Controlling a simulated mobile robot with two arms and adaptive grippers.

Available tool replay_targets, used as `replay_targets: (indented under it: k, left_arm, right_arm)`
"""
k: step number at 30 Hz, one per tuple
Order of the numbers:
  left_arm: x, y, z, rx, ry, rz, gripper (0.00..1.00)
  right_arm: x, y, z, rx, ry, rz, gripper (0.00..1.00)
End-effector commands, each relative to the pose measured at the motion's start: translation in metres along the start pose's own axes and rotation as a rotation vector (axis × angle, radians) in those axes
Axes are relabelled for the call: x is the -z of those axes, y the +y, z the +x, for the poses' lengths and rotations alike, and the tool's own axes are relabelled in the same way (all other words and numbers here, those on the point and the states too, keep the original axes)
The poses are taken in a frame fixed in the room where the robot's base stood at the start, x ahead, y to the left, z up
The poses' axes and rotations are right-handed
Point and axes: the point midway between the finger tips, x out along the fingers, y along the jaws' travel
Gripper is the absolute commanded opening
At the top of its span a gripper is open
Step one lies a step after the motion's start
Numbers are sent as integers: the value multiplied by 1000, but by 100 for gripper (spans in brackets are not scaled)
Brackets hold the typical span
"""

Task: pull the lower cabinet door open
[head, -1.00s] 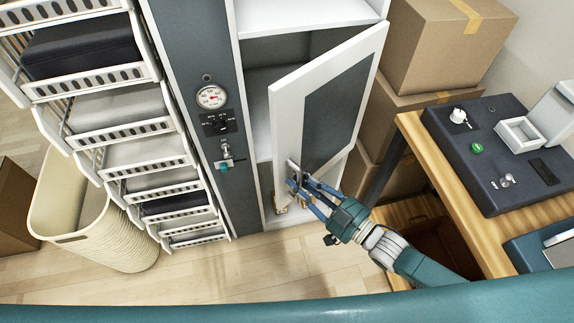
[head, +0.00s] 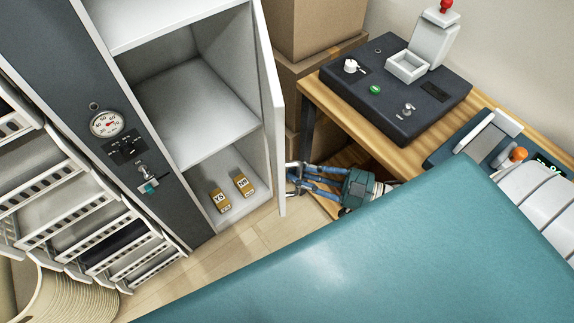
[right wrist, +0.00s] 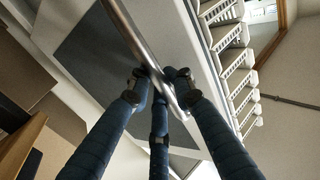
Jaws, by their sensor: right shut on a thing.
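The lower cabinet door (head: 272,100) is white-edged and stands wide open in the head view, seen nearly edge-on at the right side of the cabinet (head: 205,110). My right gripper (head: 296,176) is at the door's outer face, low near its free edge. In the right wrist view, its blue fingers (right wrist: 160,82) are shut around the metal bar handle (right wrist: 133,38) of the door, whose grey panel (right wrist: 90,55) lies behind. The handle is mostly hidden in the head view. My left gripper is not in view.
Two small labelled boxes, one (head: 219,201) left of the other (head: 242,184), stand on the cabinet floor. A wooden table (head: 335,108) with a dark control box (head: 400,95) and cardboard boxes (head: 315,30) stand right of the door. White wire racks (head: 70,215) are at left.

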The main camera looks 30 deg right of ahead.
Motion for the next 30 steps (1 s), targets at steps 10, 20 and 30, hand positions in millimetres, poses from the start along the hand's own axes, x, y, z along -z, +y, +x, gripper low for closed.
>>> replay_targets:
  k: [10, 20, 30]
  left_arm:
    - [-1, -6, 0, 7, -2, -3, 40]
    - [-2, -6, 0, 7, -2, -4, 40]
    - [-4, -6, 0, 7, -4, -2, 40]
  right_arm:
    - [-3, -1, -3, 3, -5, 5, 0]
    - [-2, 0, -3, 2, -4, 3, 37]
    - [19, 0, -3, 3, -2, 1, 37]
